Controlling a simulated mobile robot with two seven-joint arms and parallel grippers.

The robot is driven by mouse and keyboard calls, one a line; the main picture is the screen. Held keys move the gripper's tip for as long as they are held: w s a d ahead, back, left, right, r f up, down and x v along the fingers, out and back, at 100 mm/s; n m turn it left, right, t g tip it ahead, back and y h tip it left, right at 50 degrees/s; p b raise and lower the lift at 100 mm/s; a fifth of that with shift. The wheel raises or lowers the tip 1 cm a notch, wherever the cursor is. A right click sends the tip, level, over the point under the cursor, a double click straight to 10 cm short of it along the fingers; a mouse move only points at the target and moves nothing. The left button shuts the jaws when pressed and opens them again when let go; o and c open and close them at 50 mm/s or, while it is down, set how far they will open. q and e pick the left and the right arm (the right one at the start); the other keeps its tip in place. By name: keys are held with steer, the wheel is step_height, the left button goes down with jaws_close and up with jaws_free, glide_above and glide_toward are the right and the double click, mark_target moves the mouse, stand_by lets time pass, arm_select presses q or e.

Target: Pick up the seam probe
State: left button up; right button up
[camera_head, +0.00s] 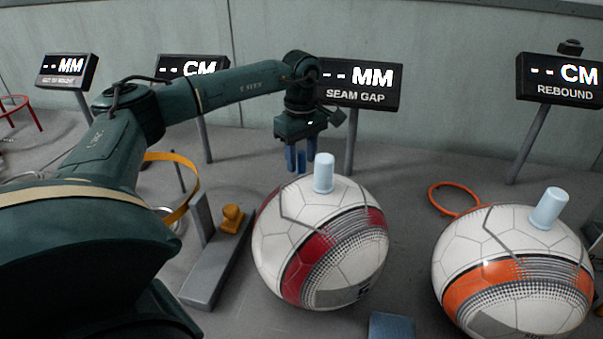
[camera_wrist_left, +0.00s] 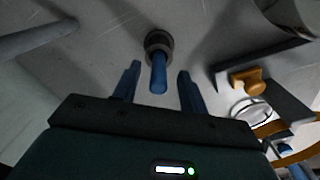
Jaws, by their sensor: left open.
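The seam probe (camera_wrist_left: 158,73) has a blue handle and a dark round end resting on the grey floor, in the left wrist view. My left gripper (camera_wrist_left: 160,70) is open, with one blue finger on each side of the handle and a gap on both sides. In the head view my left gripper (camera_head: 302,167) points down behind the red-banded ball. A blue piece between its fingers looks like the probe's handle; its lower end is hidden by the ball. My right gripper is not in view.
A red-banded ball (camera_head: 285,225) and an orange-banded ball (camera_head: 480,245) stand in front, each with a pale cylinder on top. The seam gap display (camera_head: 355,85) stands behind the gripper. A grey stand with a yellow knob (camera_head: 232,217) is left of the red-banded ball.

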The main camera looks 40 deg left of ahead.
arm_select(q)
steer(key=shift+w+f, duration=0.1)
steer(key=shift+f, duration=1.35)
steer(key=shift+c, duration=0.4)
jaws_close()
